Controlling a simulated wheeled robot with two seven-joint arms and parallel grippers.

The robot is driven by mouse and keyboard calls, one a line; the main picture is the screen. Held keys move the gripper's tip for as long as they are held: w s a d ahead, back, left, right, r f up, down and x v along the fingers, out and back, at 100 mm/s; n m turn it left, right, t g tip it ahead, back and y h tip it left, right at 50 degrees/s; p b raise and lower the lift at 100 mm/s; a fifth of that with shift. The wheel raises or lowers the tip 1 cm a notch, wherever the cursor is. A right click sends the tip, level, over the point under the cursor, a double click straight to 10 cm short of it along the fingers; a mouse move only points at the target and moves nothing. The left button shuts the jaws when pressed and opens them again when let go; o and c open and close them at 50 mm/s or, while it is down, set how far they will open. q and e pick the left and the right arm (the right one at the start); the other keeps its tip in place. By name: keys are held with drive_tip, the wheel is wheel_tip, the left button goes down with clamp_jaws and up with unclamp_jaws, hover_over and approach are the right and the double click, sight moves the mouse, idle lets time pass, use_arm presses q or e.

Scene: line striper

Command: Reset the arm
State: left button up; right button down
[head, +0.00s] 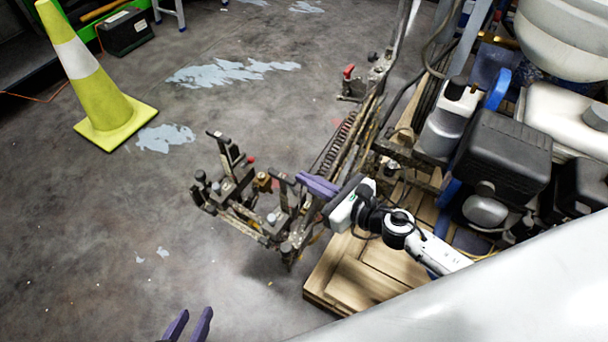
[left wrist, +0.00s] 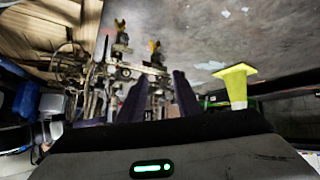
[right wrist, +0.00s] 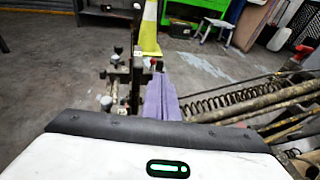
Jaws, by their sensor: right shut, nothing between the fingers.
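The line striper's arm (head: 238,205), a dark metal bracket assembly with knobs and clamps, reaches out low over the floor in the middle of the head view. It also shows in the right wrist view (right wrist: 137,85), left of the fingers. My right gripper (head: 318,185) is shut with its purple fingers together, close beside the arm's inner end; I cannot tell if they touch it. My left gripper (head: 190,325) is at the bottom edge of the head view, its purple fingers apart and empty, away from the arm. The left wrist view shows the arm beyond its spread fingers.
The striper's engine (head: 505,155) and hoses fill the right side. A wooden pallet (head: 345,275) lies under my right arm. A yellow-green cone (head: 95,95) stands at upper left. A dark box (head: 125,32) is behind it.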

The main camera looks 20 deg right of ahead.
use_arm(q)
drive_tip(key=shift+w+r+p, duration=0.1)
drive_tip(key=shift+r+p, duration=0.25)
drive_tip(key=shift+p, duration=0.05)
use_arm(e)
drive_tip(key=shift+s+d+r, duration=0.25)
drive_tip(key=shift+s+r, duration=0.3)
drive_tip(key=shift+s+d+r, duration=0.25)
drive_tip(key=shift+s+r, duration=0.25)
drive_tip(key=shift+s, duration=0.05)
